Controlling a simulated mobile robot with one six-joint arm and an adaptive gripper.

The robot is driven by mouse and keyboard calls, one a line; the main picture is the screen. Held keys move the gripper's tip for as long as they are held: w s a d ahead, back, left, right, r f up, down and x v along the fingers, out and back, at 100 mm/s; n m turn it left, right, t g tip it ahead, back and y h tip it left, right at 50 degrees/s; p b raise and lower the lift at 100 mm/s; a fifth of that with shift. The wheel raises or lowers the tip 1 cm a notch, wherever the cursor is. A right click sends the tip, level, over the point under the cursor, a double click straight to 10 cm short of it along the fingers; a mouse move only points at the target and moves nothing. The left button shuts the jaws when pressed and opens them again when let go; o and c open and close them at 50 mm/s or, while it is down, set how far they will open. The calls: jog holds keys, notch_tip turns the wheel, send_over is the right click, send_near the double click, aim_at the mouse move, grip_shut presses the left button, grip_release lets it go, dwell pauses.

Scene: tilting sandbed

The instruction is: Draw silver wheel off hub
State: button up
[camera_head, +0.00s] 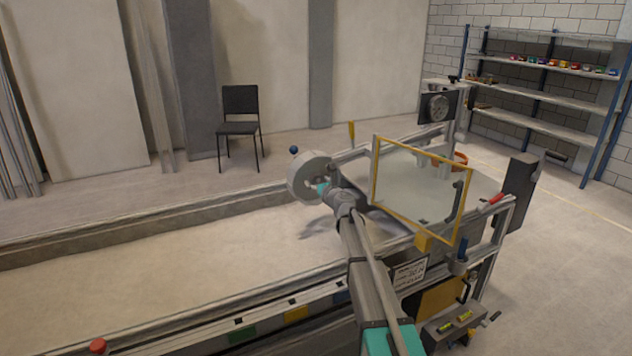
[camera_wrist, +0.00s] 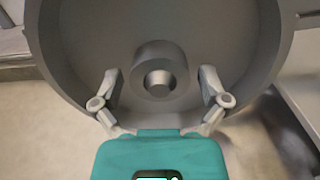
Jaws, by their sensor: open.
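The silver wheel (camera_head: 308,177) is at the bed's far side in the head view, left of the yellow-framed panel. In the wrist view the wheel (camera_wrist: 95,45) fills the upper part as a wide grey dish with a raised rim. Its central collar (camera_wrist: 160,57) surrounds a shorter round hub end (camera_wrist: 159,83). My gripper (camera_wrist: 160,88) is open, with one finger on each side of the collar and a gap at each side. Whether a fingertip touches the wheel's face cannot be told. In the head view my arm hides part of the wheel's lower right edge.
The yellow-framed clear panel (camera_head: 418,187) stands just right of my arm. A sand bed (camera_head: 150,268) stretches to the left, with a red button (camera_head: 97,346) on its front edge. A dial gauge (camera_head: 437,107) stands behind. A chair (camera_head: 240,115) is by the wall.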

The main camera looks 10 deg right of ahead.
jog(key=c, duration=1.1)
